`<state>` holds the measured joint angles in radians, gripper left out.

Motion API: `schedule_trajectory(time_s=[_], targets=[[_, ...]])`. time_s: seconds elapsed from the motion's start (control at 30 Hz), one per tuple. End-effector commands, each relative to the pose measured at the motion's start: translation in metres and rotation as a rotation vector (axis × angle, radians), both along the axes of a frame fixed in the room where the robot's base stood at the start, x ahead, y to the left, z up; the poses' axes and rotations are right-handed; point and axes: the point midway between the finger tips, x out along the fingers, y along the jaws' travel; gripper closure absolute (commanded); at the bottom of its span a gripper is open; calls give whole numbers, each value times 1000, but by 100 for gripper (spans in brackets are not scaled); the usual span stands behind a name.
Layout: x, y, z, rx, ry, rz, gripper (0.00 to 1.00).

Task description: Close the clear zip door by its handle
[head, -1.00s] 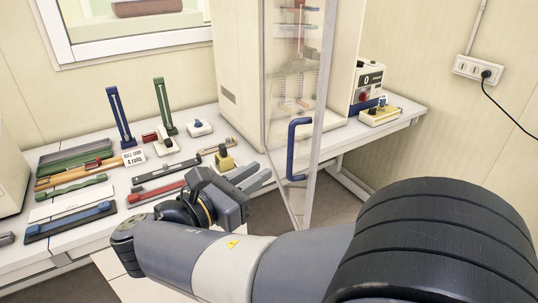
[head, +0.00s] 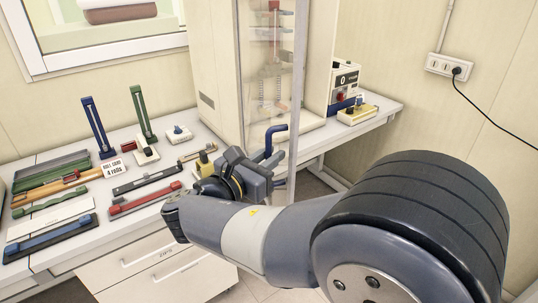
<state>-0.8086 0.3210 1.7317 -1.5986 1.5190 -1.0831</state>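The clear door (head: 288,120) of the tall cream cabinet (head: 224,70) stands open, swung out toward me over the table's front edge. Its blue handle (head: 272,135) is on the door's lower part, and its lower end is hidden behind my gripper. My gripper (head: 279,176) is at the handle's lower part, beside the door's free edge. My own wrist covers part of the fingers, so I cannot see whether they touch or enclose the handle.
The table (head: 60,246) left of the cabinet holds several tools and a small lettered sign (head: 115,168). A box with a red knob (head: 342,85) and a yellow-based device (head: 357,113) stand right of the cabinet. Drawers (head: 160,262) are below.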

Motion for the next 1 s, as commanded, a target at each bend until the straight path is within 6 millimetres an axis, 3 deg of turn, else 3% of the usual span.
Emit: schedule_trajectory(time_s=[0.17, 0.4, 1.0], targets=[[0, 0, 0, 0, 0, 0, 82], [0, 0, 0, 1, 1, 0, 100], [3, -8, 0, 1, -1, 14, 100]])
